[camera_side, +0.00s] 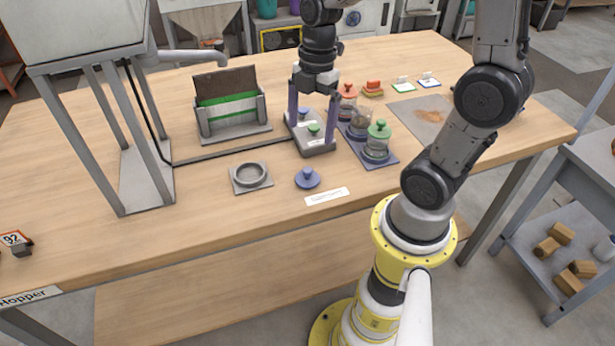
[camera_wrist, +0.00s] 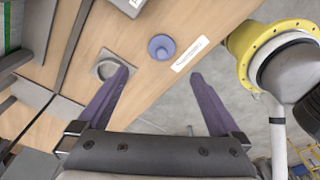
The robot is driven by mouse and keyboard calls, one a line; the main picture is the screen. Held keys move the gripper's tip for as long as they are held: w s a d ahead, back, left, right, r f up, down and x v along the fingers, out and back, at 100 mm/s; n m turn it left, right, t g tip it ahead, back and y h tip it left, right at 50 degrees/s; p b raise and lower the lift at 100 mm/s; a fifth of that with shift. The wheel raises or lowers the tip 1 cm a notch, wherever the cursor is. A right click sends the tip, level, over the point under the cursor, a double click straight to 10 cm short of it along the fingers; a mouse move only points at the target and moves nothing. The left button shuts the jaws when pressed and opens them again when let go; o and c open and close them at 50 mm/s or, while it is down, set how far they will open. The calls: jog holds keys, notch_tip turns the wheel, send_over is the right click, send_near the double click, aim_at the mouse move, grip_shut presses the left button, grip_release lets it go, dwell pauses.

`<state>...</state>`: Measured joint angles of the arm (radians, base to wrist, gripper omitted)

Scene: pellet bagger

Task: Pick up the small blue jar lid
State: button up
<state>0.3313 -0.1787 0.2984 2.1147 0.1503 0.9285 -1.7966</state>
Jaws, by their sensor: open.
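A blue lid with a round knob (camera_side: 307,178) lies flat on the bare table, in front of the grey tray. It also shows in the wrist view (camera_wrist: 161,47), a little beyond my fingertips and between their lines.
A square holder with a round ring (camera_side: 250,186) stands left of the table lid, a white label strip (camera_side: 327,196) right of it. Jars with lids (camera_side: 376,145) stand on a purple tray to the right. A green-lined bin (camera_side: 232,112) and hopper stand (camera_side: 140,165) are left.

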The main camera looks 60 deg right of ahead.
aim_at(308, 169)
jog(key=f, duration=0.4)
jog(key=a+f, duration=0.1)
jog(key=f, duration=0.7)
jog(key=shift+a, duration=0.4)
jog(key=c, duration=1.3)
